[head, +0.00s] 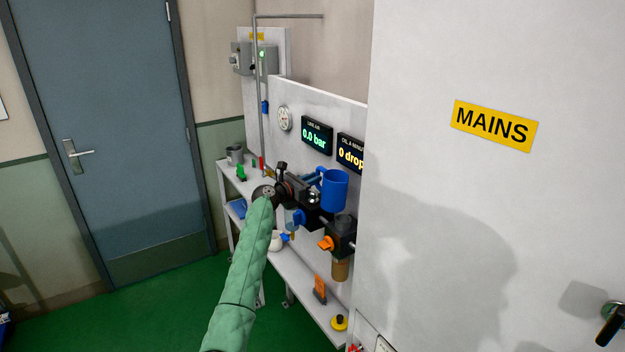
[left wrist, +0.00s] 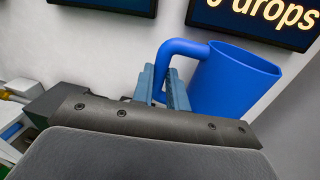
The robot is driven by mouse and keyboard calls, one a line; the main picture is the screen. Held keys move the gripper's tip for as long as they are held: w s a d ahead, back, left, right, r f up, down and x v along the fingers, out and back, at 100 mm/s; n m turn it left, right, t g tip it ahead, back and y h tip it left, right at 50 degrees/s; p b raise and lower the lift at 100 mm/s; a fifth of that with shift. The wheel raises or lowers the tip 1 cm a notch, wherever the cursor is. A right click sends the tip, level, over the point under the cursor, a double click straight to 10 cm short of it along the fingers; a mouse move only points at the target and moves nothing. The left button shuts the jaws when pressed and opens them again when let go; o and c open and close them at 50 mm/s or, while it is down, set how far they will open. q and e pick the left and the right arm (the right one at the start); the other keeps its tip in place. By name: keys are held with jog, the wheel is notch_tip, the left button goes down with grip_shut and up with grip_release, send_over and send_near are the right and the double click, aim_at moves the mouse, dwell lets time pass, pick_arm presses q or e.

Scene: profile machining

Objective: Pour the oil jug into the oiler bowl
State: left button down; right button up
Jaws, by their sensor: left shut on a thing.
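The blue oil jug (head: 334,190) is held in front of the wall panel, above the air-line units, and looks about upright. My left gripper (head: 315,180) is shut on its handle. The left wrist view shows the jug (left wrist: 232,82) to the right of the two fingers (left wrist: 163,88), which close around the handle. Below the jug is a dark unit with a grey round top (head: 343,222) and an amber bowl (head: 341,270), probably the oiler. The jug's contents are hidden, and I cannot tell its exact height over that top. My right gripper is not in view.
A white cabinet marked MAINS (head: 493,125) fills the right side. Displays (head: 317,135) read 0.0 bar and 0 drops. An orange lever (head: 326,243) and a blue lever (head: 299,217) are on the units. A grey cup (head: 235,155) stands on the bench's far end.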

pick_arm(q)
jog(key=shift+d+f+n, duration=0.2)
jog(key=shift+f+n, duration=0.3)
jog(key=shift+f, duration=0.15)
jog(key=shift+s+r, duration=0.1)
jog(key=shift+r, duration=0.05)
jog(key=shift+r, duration=1.9)
